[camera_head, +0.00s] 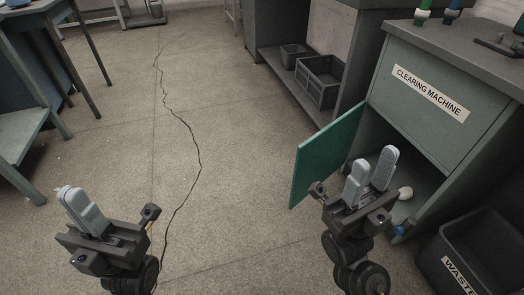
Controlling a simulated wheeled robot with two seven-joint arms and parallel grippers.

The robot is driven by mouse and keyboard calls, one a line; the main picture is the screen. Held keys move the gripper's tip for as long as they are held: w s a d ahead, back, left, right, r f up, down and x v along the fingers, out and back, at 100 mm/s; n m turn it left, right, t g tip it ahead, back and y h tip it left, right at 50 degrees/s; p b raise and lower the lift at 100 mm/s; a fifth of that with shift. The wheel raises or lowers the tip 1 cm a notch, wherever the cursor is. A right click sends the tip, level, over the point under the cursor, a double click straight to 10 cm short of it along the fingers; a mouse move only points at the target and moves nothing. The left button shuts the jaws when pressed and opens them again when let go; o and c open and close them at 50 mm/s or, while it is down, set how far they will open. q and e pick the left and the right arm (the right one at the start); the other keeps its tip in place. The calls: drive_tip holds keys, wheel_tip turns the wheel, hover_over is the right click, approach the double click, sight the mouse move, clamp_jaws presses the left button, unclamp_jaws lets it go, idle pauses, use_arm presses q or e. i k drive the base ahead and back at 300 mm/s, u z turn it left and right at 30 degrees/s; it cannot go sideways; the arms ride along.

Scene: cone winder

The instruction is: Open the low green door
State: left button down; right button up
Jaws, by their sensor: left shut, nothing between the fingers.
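The low green door (322,158) belongs to the grey-green cabinet labelled CLEARING MACHINE (432,110). It stands swung out from the cabinet front, with the dark opening showing to its right. My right gripper (372,168) is in front of the opening, to the right of the door panel in the picture. Its two fingers are apart with nothing seen between them. Whether the gripper or its wrist touches the door cannot be told. My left gripper (82,208) is over bare floor at the lower left, shut and empty, far from the door.
A black waste bin (480,250) stands at the lower right, close to my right arm. A small white round thing (405,193) shows by the opening. A dark crate (320,82) sits on a low shelf behind. The cracked floor in the middle is clear.

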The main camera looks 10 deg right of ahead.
sight(319, 156)
drive_tip(key=u, duration=0.05)
drive_tip(key=k, duration=1.1)
drive_tip(key=z, duration=1.55)
drive_tip(key=i, duration=0.5)
drive_tip(key=z, duration=0.05)
